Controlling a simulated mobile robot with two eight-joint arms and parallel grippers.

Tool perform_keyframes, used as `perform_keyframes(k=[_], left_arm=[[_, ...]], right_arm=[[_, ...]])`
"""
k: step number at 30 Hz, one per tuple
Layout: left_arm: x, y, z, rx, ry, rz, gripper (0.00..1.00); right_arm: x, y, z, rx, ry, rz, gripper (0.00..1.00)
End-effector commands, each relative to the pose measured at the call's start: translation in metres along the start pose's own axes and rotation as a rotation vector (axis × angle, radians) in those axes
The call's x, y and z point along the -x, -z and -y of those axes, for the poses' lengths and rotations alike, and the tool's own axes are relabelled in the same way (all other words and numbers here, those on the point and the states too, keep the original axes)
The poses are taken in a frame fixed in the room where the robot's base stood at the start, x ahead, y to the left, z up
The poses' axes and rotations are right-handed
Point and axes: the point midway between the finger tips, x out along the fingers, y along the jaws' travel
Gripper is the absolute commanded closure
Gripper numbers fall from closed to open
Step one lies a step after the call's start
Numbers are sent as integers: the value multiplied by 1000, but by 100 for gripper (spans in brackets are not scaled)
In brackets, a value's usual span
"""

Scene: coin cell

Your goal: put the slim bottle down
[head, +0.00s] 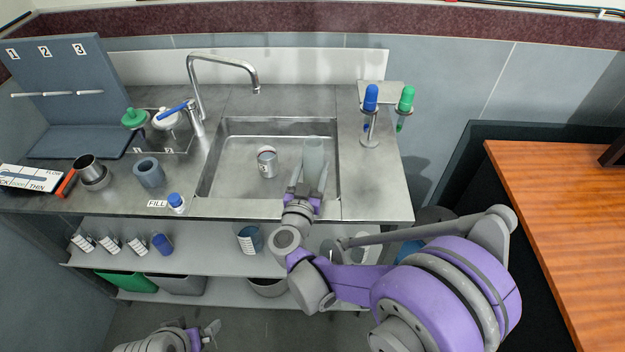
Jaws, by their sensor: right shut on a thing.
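The slim bottle (313,154) is a pale, translucent grey-green cylinder, upright at the right side of the sink (232,160). My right gripper (309,182) reaches in over the sink's front edge and is shut on the lower part of the bottle, which its fingers partly hide. I cannot tell whether the bottle's base touches the sink floor. My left gripper (210,334) is low at the bottom edge, away from the counter; its jaw opening is unclear.
The faucet (222,62) arches over the back left. A stand (370,133) with blue and green-topped items is right. Bare counter (385,185) lies right of the sink.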

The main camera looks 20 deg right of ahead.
Motion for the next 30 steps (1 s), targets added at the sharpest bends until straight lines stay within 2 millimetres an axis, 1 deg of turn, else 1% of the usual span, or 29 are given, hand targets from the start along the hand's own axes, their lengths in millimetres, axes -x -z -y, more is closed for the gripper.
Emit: perform_keyframes(k=[6, 8, 16, 20, 21, 25, 26, 30], left_arm=[[-5, -3, 0, 0, 0, 2, 0], [-6, -3, 0, 0, 0, 2, 0], [-6, -3, 0, 0, 0, 2, 0], [-9, -6, 0, 0, 0, 3, 0], [-9, -6, 0, 0, 0, 3, 0], [-9, -5, 0, 0, 0, 3, 0], [-9, -5, 0, 0, 0, 3, 0], [-8, -5, 0, 0, 0, 3, 0]], right_arm=[[0, -28, 0, 0, 0, 0, 100], [0, -34, 0, 0, 0, 0, 100], [0, -35, 0, 0, 0, 0, 100], [0, -39, 0, 0, 0, 0, 100], [0, -39, 0, 0, 0, 0, 31], [0, -38, 0, 0, 0, 0, 7], [0, -38, 0, 0, 0, 0, 4], [0, -38, 0, 0, 0, 0, 4]])
